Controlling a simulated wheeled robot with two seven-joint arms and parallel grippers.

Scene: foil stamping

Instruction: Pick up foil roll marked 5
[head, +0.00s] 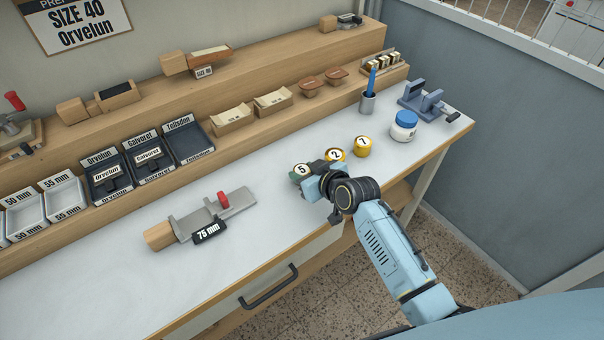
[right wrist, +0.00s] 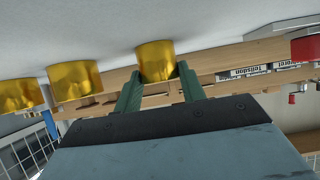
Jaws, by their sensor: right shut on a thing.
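The foil roll marked 5 (head: 302,169) is at the left end of a short row of gold rolls on the white worktop, its round numbered face up. In the right wrist view the same gold roll (right wrist: 155,60) sits between the tips of the green fingers. My right gripper (head: 303,177) is shut on this roll from the front right. The gripper hides much of the roll's side in the head view, and I cannot tell if the roll is clear of the worktop. My left gripper is not in view.
Foil rolls marked 2 (head: 335,155) and 7 (head: 362,147) stand close by on the right. A blue-lidded jar (head: 404,127) and a pen cup (head: 367,104) are farther right. A 75 mm tool (head: 207,217) lies to the left. The worktop between is clear.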

